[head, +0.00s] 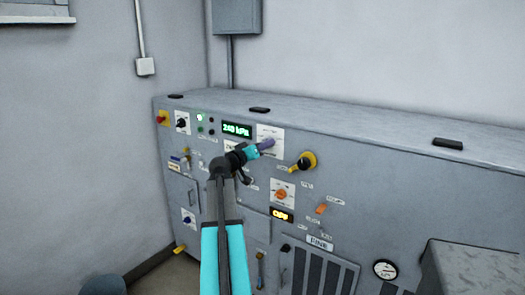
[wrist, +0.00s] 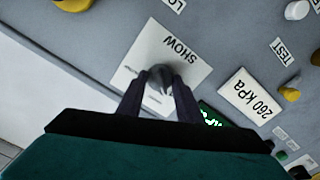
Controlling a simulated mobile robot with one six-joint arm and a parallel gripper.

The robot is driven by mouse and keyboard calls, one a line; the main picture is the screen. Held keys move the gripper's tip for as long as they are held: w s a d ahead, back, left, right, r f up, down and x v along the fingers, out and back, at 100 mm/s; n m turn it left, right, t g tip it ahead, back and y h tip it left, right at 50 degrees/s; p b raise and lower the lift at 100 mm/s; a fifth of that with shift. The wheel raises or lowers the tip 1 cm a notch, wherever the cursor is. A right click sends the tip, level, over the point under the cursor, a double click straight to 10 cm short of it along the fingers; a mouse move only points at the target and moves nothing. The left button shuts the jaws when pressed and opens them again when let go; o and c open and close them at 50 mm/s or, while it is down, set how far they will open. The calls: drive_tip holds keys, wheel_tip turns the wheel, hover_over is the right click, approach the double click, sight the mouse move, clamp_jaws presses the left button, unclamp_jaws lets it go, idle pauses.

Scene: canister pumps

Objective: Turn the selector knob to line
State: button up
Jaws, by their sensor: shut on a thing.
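A grey selector knob (wrist: 160,75) sits on a white plate (wrist: 178,55) headed "SHOW" in the wrist view. Small position markings on the plate are too small to read. My gripper (wrist: 158,80) is shut on this knob, with a dark finger on each side of it. In the head view my gripper (head: 267,144) reaches the same white plate (head: 273,132) on the front panel and hides the knob. Which marking the knob points to cannot be told.
A green display (head: 237,130) reading "240 kPa" is left of the plate. A black and yellow knob (head: 304,162) is close on the right, and an orange knob (head: 281,195) is below. A "260 kPa" label (wrist: 245,92) is beside my gripper.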

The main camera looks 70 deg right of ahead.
drive_tip(key=shift+d+n+b, duration=0.1)
drive_tip(key=shift+n+b, duration=0.2)
drive_tip(key=shift+n, duration=1.3)
drive_tip(key=o, duration=1)
drive_tip(key=shift+d+f, duration=0.1)
drive_tip(key=shift+o, duration=0.2)
drive_tip(key=b+v, duration=0.1)
drive_tip(key=v, duration=1.3)
drive_tip(key=shift+b, duration=0.35)
